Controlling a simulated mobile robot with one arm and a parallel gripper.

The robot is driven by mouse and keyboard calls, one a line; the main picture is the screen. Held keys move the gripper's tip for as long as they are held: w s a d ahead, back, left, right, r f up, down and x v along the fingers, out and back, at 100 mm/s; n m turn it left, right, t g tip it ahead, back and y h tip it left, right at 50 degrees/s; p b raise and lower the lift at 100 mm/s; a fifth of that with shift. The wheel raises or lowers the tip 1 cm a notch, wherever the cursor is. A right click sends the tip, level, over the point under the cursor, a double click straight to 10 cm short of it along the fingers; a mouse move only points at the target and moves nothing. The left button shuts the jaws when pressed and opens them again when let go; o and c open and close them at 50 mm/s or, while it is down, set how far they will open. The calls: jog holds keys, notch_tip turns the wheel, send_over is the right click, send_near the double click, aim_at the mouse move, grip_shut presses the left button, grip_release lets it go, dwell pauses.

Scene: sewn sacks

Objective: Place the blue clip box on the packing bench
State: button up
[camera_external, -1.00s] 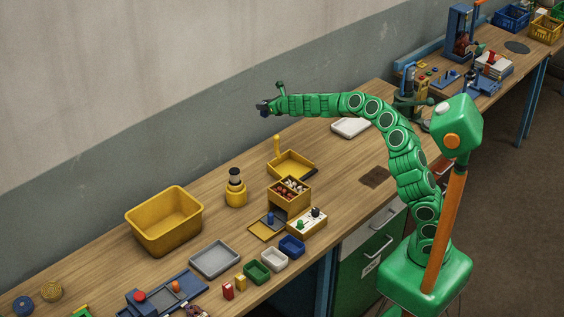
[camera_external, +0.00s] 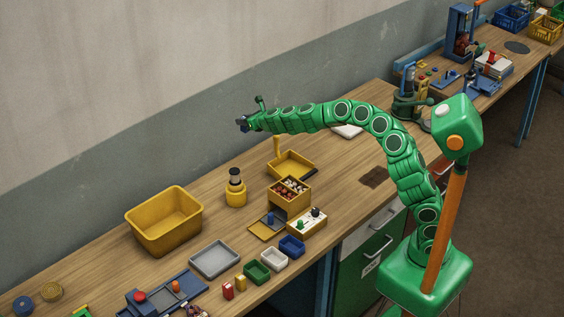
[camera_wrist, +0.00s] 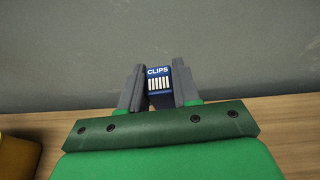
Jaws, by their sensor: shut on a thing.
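My gripper (camera_external: 243,123) is stretched out to the left, high above the wooden bench and near the wall. In the wrist view, my gripper (camera_wrist: 159,82) has its two grey fingers on either side of a small blue box marked CLIPS (camera_wrist: 158,79). The fingers are shut on the box, and the wall is behind it. In the external view, the blue clip box (camera_external: 243,124) is a small dark blue shape at the arm's end. The bench (camera_external: 340,185) runs below the arm.
A yellow bin (camera_external: 165,222), a yellow bottle (camera_external: 236,190) and a yellow tray (camera_external: 292,164) stand below. A grey tray (camera_external: 215,260) and small green, white and blue bins sit near the front edge. Bare wood lies around the dark square patch (camera_external: 374,177).

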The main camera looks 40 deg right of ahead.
jog(key=s+a, duration=0.7)
jog(key=a, duration=0.5)
jog(key=s+a+f, duration=0.1)
jog(key=s+a, duration=0.7)
jog(key=a, duration=0.3)
jog(key=s+a, duration=0.7)
jog(key=a, duration=0.5)
jog(key=s+a+r, duration=0.1)
jog(key=s+a, duration=0.3)
jog(key=s, duration=0.8)
jog(key=s+a+r+h, duration=0.1)
jog(key=s+a, duration=0.4)
jog(key=s, duration=0.7)
jog(key=s+a, duration=0.4)
jog(key=s, duration=0.8)
jog(key=shift+m, duration=0.4)
jog(key=shift+w+a+f, duration=1.2)
jog(key=shift+a+f, duration=0.85)
jog(key=shift+f, duration=0.4)
jog(key=shift+w+a+f, duration=1.15)
jog(key=shift+a+f, duration=0.9)
jog(key=shift+f, duration=0.35)
jog(key=shift+w+a+f, duration=1.2)
jog(key=shift+a+f, duration=0.85)
jog(key=shift+f, duration=1.9)
jog(key=shift+f, duration=0.15)
jog(key=o, duration=1)
